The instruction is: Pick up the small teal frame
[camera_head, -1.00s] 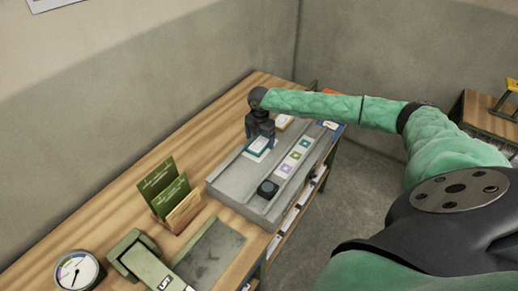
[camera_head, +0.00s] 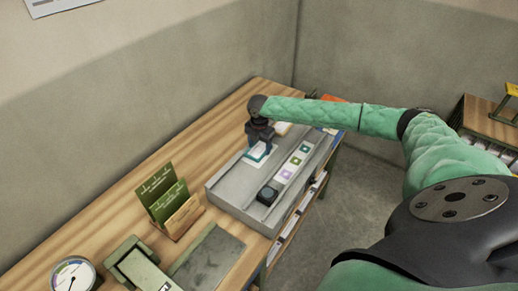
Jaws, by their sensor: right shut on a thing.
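The small teal frame (camera_head: 256,154) lies around a white card on the grey tray (camera_head: 226,187), in its left channel. My right gripper (camera_head: 261,149) points down over the frame from above, with its fingertips at the frame. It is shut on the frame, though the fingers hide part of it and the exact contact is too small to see. I cannot tell whether the frame is clear of the tray. My left gripper is not in view.
A row of cards with coloured squares (camera_head: 293,163) and a dark block (camera_head: 267,194) lie in the tray's right channel. A wooden holder with green cards (camera_head: 178,215), a dial gauge (camera_head: 73,277) and a dark flat pad (camera_head: 208,260) stand nearer on the table.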

